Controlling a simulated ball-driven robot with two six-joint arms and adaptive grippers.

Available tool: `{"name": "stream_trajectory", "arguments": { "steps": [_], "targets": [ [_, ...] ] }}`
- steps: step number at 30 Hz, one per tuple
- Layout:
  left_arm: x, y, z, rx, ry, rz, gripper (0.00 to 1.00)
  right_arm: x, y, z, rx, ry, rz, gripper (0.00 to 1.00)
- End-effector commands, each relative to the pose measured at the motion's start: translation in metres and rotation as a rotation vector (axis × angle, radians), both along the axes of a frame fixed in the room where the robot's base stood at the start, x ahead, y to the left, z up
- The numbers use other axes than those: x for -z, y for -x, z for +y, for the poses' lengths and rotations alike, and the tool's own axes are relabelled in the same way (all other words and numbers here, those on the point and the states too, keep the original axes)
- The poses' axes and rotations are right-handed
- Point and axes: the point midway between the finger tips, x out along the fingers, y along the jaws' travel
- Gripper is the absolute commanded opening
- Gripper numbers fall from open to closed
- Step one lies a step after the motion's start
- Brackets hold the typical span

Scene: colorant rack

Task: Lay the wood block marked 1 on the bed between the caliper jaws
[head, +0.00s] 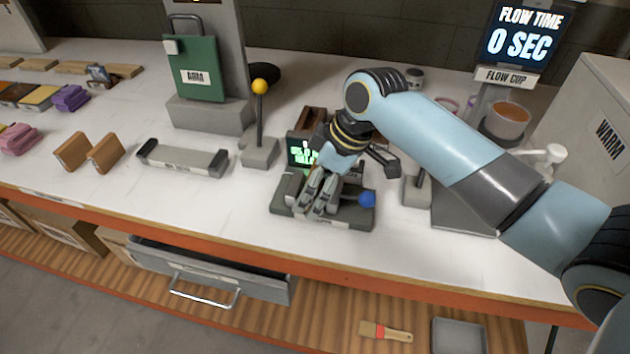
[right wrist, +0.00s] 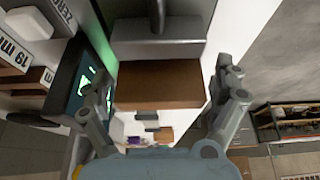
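The caliper's dark green base (head: 360,218) stands near the front of the bench, with a lit display (head: 300,150) behind it and a blue-knobbed lever (head: 367,199). My right gripper (head: 318,200) reaches down over the bed and hides much of it. In the right wrist view a brown wood block (right wrist: 158,84) lies between the spread fingers (right wrist: 165,95), against a grey part beyond it. Gaps show on both sides of the block, so the gripper looks open around it. No number can be read on the block. My left gripper is not in view.
Two tilted wood blocks (head: 71,151) (head: 105,153) and a grey tray-like fixture (head: 183,157) sit to the left. A yellow-knobbed lever (head: 259,110) stands nearby. The flow cup (head: 508,116) is at right. A drawer (head: 215,270) hangs open below the front edge.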

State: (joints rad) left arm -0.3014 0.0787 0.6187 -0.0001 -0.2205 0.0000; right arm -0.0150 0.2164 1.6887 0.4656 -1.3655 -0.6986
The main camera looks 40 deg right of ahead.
Motion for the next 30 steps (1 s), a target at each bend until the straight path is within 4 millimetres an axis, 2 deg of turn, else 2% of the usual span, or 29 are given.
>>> {"name": "stream_trajectory", "arguments": {
  "steps": [8,11,14,24,30],
  "targets": [
    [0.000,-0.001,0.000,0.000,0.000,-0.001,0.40,-0.001,0.000,0.000,0.000,0.000,0.000,1.00],
    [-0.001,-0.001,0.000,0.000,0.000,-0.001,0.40,-0.007,0.001,-0.002,0.001,0.001,-0.001,1.00],
    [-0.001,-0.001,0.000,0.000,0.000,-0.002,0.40,-0.023,0.005,-0.006,0.000,0.003,-0.004,1.00],
    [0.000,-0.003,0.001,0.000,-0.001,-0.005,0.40,-0.090,0.028,-0.025,-0.003,0.005,-0.001,1.00],
    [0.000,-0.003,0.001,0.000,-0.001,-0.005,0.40,-0.111,0.034,-0.030,-0.001,0.002,0.000,1.00]
  ]
}}
